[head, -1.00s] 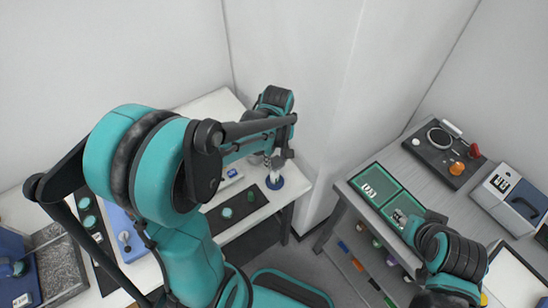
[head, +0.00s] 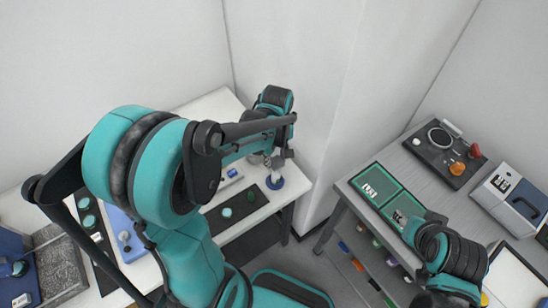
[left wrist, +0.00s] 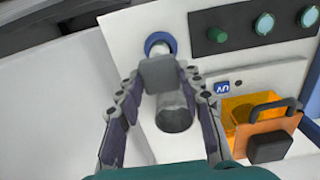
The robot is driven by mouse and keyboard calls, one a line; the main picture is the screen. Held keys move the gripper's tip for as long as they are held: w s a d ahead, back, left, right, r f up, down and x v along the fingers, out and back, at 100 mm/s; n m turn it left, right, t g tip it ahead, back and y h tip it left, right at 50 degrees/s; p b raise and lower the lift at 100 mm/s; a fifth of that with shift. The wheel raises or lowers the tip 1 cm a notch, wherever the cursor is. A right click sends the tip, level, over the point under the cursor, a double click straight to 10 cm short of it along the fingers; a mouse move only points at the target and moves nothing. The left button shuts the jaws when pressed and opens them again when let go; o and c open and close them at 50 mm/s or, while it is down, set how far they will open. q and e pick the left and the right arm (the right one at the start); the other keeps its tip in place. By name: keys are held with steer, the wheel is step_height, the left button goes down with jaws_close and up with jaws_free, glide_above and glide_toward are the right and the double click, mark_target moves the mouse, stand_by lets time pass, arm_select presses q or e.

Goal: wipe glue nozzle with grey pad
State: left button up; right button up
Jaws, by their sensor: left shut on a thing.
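My left gripper (head: 281,157) is over the blue round base (head: 275,183) near the right end of the white bench. In the left wrist view its fingers (left wrist: 160,77) are shut on a grey block, which I take to be the grey pad (left wrist: 159,72). The blue base (left wrist: 160,38) is beyond the pad. My right gripper (head: 426,218) is by the green tray; its fingers are unclear.
A green two-part tray (head: 376,172) and a dark plate (head: 443,160) lie on the grey bench. A dark strip (head: 235,214) lies on the white bench.

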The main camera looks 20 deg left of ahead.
arm_select(q)
steer(key=shift+d, duration=0.25)
steer(key=shift+a, duration=0.2)
steer(key=shift+a, duration=0.55)
steer(key=shift+d, duration=0.15)
steer(key=shift+d, duration=0.55)
steer(key=shift+a, duration=0.1)
steer(key=shift+a, duration=0.6)
